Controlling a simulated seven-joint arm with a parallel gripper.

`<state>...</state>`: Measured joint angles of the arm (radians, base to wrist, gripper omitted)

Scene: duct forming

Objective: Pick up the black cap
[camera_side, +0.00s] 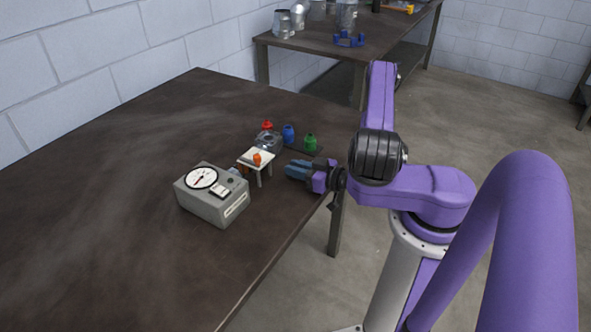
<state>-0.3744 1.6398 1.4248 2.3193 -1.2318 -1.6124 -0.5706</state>
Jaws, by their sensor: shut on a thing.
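My gripper (289,170) has blue-grey fingers and points left, low over the front edge of the brown table (130,150). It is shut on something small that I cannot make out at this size. I cannot pick out the black cap in this view; the fingers may hide it. Just left of the fingertips is a small white stand (256,156) with an orange piece (257,159) on it. Behind the gripper stand a green bottle-like piece (310,142), a blue one (288,133) and a red-topped one (267,126).
A grey box with a dial (213,195) stands left of the white stand. A clear or metallic rounded piece (267,141) sits behind the stand. The table's left side is clear. A second table (385,35) with metal containers and blue parts stands at the back.

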